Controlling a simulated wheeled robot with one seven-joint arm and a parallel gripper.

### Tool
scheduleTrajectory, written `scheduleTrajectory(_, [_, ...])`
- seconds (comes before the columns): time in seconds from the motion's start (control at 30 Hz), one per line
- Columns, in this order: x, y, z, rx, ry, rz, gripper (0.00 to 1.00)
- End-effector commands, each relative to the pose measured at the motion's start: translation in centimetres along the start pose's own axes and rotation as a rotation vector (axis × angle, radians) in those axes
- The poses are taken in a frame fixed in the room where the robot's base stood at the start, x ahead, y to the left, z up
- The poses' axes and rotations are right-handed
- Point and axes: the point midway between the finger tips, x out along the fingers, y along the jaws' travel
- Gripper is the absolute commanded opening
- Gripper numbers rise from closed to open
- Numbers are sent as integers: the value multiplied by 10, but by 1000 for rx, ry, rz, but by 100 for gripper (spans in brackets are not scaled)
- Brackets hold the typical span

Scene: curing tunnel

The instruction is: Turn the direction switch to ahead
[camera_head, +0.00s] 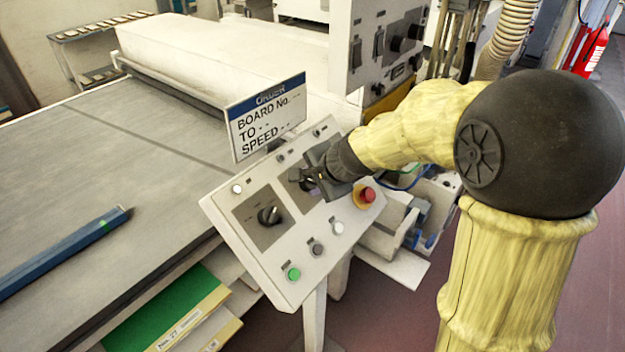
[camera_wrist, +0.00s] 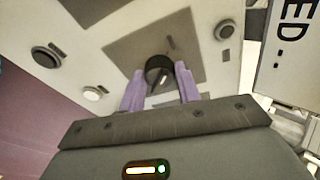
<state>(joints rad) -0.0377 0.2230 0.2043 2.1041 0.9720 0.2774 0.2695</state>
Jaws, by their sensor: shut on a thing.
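A white sloped control panel (camera_head: 235,245) carries two black rotary switches on grey plates. My gripper (camera_head: 309,184) is over the right one and hides most of it. In the wrist view, the purple fingers of my gripper (camera_wrist: 158,80) stand on both sides of a round black rotary switch (camera_wrist: 157,63) with a pale pointer mark, and are shut on it. The other rotary switch (camera_head: 269,215) is free, to the left. The plate labels are too small to read, so I cannot tell which one is marked for direction.
A red emergency button (camera_head: 367,194) sits close to my gripper's right. Green (camera_head: 293,273), grey (camera_head: 316,249) and white (camera_head: 337,228) buttons line the lower panel. A board sign (camera_head: 266,118) stands behind the panel. A wide grey belt (camera_head: 120,160) lies to the left.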

Motion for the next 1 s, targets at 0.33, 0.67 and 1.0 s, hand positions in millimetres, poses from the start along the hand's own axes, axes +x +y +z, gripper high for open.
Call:
scheduleTrajectory(0.33, [-2,-2,0,68,-4,13,10])
scheduleTrajectory(0.67, [-4,-5,-1,280,-18,54,11])
scheduleTrajectory(1.0, [-4,-6,-2,593,-35,112,11])
